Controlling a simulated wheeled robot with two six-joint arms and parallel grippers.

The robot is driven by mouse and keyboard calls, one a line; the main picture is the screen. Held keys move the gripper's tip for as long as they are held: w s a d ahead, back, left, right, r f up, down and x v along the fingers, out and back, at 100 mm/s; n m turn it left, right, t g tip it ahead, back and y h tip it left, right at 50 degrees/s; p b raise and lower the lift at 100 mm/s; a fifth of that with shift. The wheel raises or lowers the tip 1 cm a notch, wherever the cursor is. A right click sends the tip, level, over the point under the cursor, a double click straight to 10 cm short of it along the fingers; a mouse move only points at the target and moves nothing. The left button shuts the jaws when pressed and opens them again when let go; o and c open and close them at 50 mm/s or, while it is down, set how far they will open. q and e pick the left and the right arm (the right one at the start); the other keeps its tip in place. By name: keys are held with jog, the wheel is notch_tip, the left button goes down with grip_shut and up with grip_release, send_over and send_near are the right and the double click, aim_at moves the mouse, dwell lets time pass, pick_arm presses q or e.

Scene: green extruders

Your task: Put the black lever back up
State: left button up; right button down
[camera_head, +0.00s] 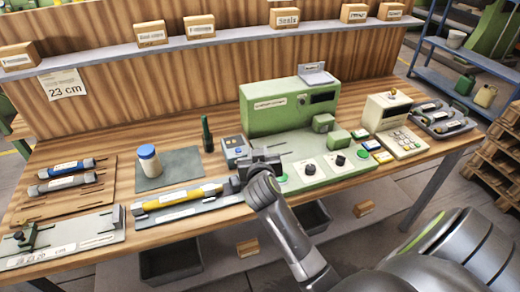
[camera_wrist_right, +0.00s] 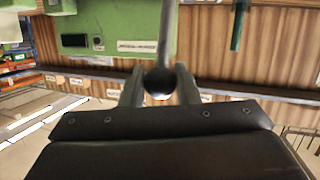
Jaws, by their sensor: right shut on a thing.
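The black lever shows in the right wrist view as a black ball knob (camera_wrist_right: 159,83) on a grey rod that runs to the top edge of the picture. My right gripper (camera_wrist_right: 160,88) has one finger on each side of the knob and is shut on it. In the head view my right gripper (camera_head: 262,158) is at the left front of the green machine (camera_head: 277,115), above the bench. There it hides the lever, so I cannot tell the lever's tilt from that view. My left gripper is in neither view.
A dark green bottle (camera_head: 207,134) stands behind. A control box with keys (camera_head: 402,142) is on the right. A shelf (camera_head: 230,38) runs along the back.

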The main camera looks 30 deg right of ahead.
jog(key=shift+w+r, duration=0.35)
jog(key=shift+w+d+r, duration=0.1)
jog(key=shift+w+d, duration=0.15)
jog(key=shift+w, duration=0.45)
jog(key=shift+w+d, duration=0.2)
jog(key=shift+w, duration=0.6)
jog(key=c, duration=1.5)
grip_release()
jog(key=o, duration=0.4)
jog(key=shift+w, duration=0.1)
